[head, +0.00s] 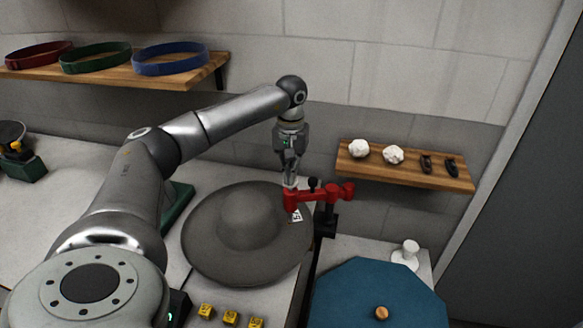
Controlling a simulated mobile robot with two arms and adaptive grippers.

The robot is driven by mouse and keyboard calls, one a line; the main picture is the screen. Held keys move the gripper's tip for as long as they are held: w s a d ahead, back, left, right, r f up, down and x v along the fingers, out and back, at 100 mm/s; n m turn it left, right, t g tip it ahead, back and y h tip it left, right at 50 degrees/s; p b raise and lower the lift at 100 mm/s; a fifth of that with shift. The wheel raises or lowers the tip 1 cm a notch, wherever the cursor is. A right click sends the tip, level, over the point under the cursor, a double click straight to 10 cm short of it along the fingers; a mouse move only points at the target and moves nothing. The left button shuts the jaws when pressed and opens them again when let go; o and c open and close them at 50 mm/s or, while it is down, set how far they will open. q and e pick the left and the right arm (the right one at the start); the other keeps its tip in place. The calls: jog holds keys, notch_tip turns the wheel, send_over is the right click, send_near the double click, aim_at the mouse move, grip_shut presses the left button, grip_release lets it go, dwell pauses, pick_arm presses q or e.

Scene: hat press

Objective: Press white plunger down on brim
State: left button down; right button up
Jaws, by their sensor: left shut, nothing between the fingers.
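A grey felt hat (205,250) with a wide round brim lies on the counter below my left arm. A red clamp arm (322,194) reaches over the right edge of its brim. At the left end of the red arm, a small white plunger (290,183) stands up, partly hidden by my fingertips. My left gripper (290,172) is shut, points down and sits right at the plunger's top; I cannot tell if they touch. A white tag with dark marks (297,215) shows on the brim below. My right gripper is out of view.
A wooden shelf (405,168) with white flowers and dark clips is on the wall at right. A blue octagonal piece (350,290) and a white knob (409,254) stand front right. Yellow blocks (230,318) lie in front. Another shelf (110,72) holds coloured bands.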

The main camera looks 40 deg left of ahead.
pick_arm(q)
notch_tip(320, 180, up, 10)
jog(key=p, duration=0.7)
jog(key=shift+r, duration=0.25)
jog(key=shift+f, duration=0.1)
dwell(0.4)
